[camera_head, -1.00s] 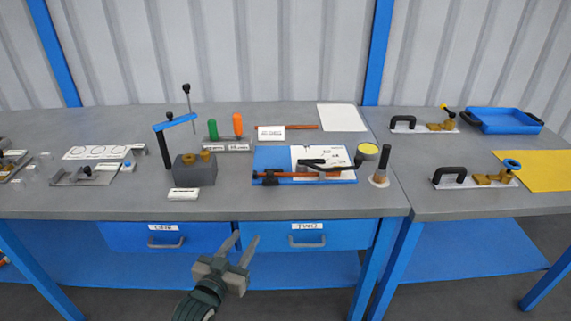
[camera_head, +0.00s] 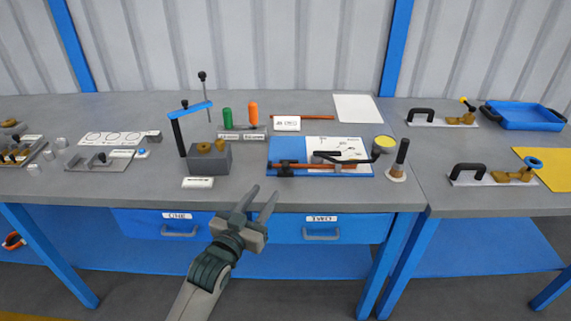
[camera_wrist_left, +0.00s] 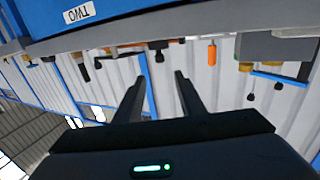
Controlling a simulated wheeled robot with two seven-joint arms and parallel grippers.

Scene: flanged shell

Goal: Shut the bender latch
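A grey block (camera_head: 210,158) with brass-coloured parts (camera_head: 212,146) on top stands on the bench; it looks like the bender. Beside it rises a black post carrying a blue arm (camera_head: 190,109) with an upright black-knobbed rod (camera_head: 205,90). I cannot make out which part is the latch or whether it is shut. My left gripper (camera_head: 260,194) is open and empty, in front of the bench edge and to the right of the block. Its two spread fingers also show in the left wrist view (camera_wrist_left: 157,85), where the scene appears upside down. My right gripper is not in view.
A blue board (camera_head: 283,150) with a copper-coloured bar lies right of the block. Green and orange handles (camera_head: 252,114) stand behind. A dark upright handle (camera_head: 400,158) stands near the bench's right end. Two labelled drawers (camera_head: 345,230) sit below the bench top.

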